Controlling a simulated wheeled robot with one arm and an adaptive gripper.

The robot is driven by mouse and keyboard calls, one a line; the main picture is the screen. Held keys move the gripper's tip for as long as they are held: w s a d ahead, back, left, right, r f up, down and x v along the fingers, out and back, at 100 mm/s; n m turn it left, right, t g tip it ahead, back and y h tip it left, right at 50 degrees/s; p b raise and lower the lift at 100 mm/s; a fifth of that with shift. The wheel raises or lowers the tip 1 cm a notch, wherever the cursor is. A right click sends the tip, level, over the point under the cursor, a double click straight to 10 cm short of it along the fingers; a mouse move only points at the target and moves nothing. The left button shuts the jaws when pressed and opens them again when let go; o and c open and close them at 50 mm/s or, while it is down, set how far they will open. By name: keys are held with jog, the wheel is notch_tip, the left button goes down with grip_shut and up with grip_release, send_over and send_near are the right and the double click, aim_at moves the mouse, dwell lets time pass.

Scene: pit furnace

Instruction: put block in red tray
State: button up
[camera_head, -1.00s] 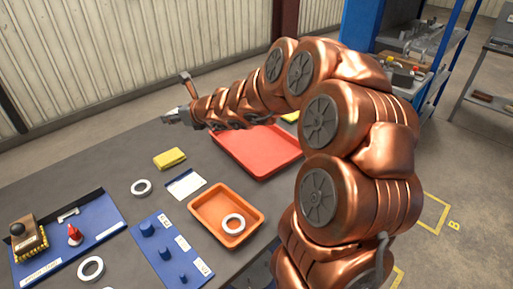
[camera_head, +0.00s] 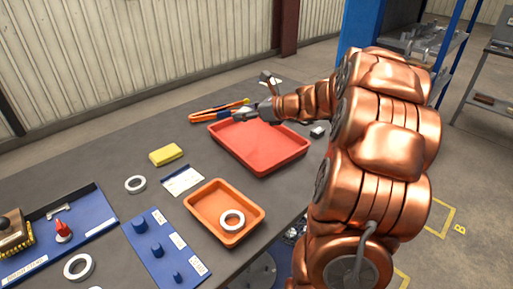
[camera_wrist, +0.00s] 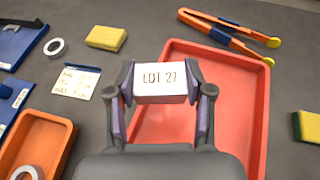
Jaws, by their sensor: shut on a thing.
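The red tray (camera_head: 262,150) lies on the grey table in the head view, beyond the smaller orange tray. My gripper (camera_head: 246,112) is above the far left part of the red tray in that view. In the wrist view my gripper (camera_wrist: 166,95) is shut on a white block (camera_wrist: 162,84) marked "LOT 27". The block hangs over the left side of the red tray (camera_wrist: 255,120) in the wrist view and hides part of its rim and floor. Its height above the tray is hard to tell. The tray floor that shows is empty.
An orange tray (camera_head: 193,208) holds a white ring (camera_head: 232,219). A yellow sponge (camera_head: 166,154), a label card (camera_head: 183,180), another ring (camera_head: 135,184) and blue peg board (camera_head: 140,222) lie left. Orange-handled tongs (camera_wrist: 215,30) lie beyond the red tray.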

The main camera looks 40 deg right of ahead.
jog(key=s+d+f+b, duration=0.1)
jog(key=s+d+f, duration=0.1)
jog(key=s+d, duration=0.1)
jog(key=s+d+f+b, duration=0.1)
jog(key=s+d+f, duration=0.2)
jog(key=s, duration=0.2)
jog(key=s+d+f, duration=0.3)
jog(key=s, duration=0.1)
jog(key=shift+s+d+f+b, duration=0.2)
jog(key=shift+d+b, duration=0.1)
jog(key=shift+b, duration=0.1)
send_over(258, 142)
jog(key=shift+w+a+f+p, duration=0.1)
jog(key=shift+f+p, duration=0.2)
jog(key=shift+f, duration=2.2)
jog(key=shift+f, duration=0.15)
jog(key=o, duration=1.5)
jog(key=shift+c, duration=0.2)
jog(key=shift+s+r, duration=0.2)
jog(key=shift+r, duration=0.1)
jog(key=v, duration=1.1)
jog(key=shift+s+d, duration=0.1)
jog(key=shift+d, duration=0.25)
